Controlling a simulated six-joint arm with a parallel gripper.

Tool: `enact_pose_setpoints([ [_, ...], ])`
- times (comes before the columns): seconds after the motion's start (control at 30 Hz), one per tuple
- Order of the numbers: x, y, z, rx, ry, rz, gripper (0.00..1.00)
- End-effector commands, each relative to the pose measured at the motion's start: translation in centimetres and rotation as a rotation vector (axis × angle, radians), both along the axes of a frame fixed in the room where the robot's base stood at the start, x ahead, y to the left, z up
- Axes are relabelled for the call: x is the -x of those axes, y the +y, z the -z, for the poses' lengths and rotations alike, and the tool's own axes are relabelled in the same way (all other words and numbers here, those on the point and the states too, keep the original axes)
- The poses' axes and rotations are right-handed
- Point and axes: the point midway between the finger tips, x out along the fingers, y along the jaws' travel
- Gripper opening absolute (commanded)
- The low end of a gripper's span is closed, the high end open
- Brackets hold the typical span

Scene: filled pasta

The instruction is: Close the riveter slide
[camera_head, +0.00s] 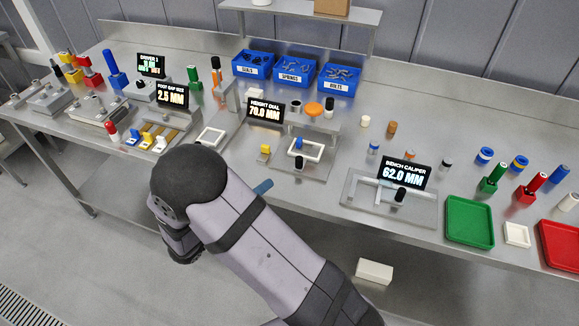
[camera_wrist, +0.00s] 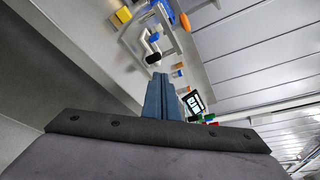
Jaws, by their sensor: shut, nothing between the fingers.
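No station in view carries a label that I can read as riveter, so I cannot tell for certain which part is its slide. A slotted fixture with blue, yellow and white tabs (camera_head: 160,137) stands at the front left of the bench, left of my arm. My gripper's blue fingers (camera_wrist: 163,97) are shut together and empty in the wrist view. In the head view the fingertip (camera_head: 264,186) shows just past my arm, in front of the bench's front edge. It is apart from the height dial fixture (camera_head: 297,149), which also shows in the wrist view (camera_wrist: 137,38).
The bench caliper (camera_head: 380,203) stands to the right, with a green tray (camera_head: 470,222) and red tray beyond it. Blue bins (camera_head: 297,70) stand at the back under a shelf. A white block (camera_head: 374,271) lies below the bench edge. Several small fixtures crowd the left end.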

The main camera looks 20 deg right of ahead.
Motion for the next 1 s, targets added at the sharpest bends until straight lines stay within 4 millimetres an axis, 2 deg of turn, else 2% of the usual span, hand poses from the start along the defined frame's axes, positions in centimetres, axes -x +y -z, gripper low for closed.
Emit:
enact_pose_setpoints([
  [0.1, -0.1, 0.3, 0.9, 0.079, 0.216, -0.069, 0.00],
  [0.2, -0.1, 0.5, 1.4, 0.138, 0.360, -0.118, 0.00],
  [0.4, -0.2, 0.6, 1.7, 0.218, 0.523, -0.174, 0.00],
  [0.77, -0.4, 0.1, 1.8, 0.238, 0.556, -0.183, 0.00],
  [1.0, -1.6, -2.2, 2.4, 0.239, 0.557, -0.179, 0.00],
])
